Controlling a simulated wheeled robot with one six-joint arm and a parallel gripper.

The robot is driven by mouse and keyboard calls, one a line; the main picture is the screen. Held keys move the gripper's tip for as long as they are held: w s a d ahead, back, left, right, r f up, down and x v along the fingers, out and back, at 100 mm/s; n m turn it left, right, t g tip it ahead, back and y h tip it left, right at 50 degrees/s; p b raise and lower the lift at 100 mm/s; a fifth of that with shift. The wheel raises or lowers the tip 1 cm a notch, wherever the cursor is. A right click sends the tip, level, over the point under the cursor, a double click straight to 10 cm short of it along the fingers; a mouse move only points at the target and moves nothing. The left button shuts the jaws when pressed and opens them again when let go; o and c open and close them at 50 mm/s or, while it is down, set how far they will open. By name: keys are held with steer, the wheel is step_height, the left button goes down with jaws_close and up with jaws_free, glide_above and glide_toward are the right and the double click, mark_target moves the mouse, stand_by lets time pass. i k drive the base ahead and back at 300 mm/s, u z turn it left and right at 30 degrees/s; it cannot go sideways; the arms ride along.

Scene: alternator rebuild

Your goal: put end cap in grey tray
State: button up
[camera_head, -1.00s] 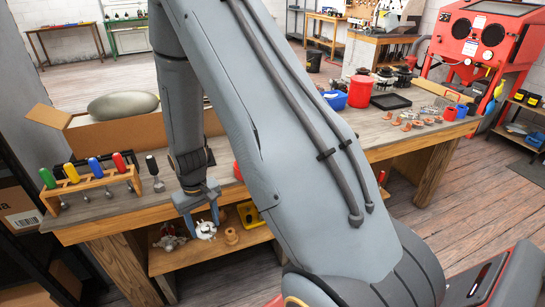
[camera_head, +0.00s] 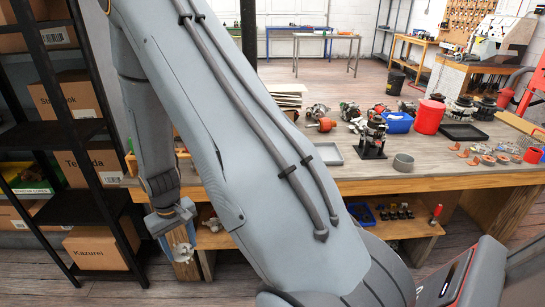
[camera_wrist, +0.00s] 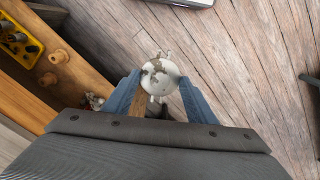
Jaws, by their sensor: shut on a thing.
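My gripper (camera_head: 176,228) is low, in front of the bench at the left of the head view. Its blue fingers are shut on the end cap (camera_head: 181,240), a pale metal round piece with small lugs. In the wrist view the end cap (camera_wrist: 160,76) sits between the two fingertips (camera_wrist: 160,90), with wooden floor beyond it. A shallow grey tray (camera_head: 328,153) lies on the bench top, partly hidden behind my arm.
The bench (camera_head: 400,183) carries a black tray (camera_head: 463,133), a red canister (camera_head: 429,117), a blue bin (camera_head: 398,122) and a grey ring (camera_head: 403,162). A black rack (camera_head: 90,130) with boxes stands left. The wrist view shows spools (camera_wrist: 58,56) on the lower shelf.

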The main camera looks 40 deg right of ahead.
mark_target(326, 155)
steer(key=u, duration=0.95)
steer(key=i, duration=1.05)
steer(key=z, duration=3)
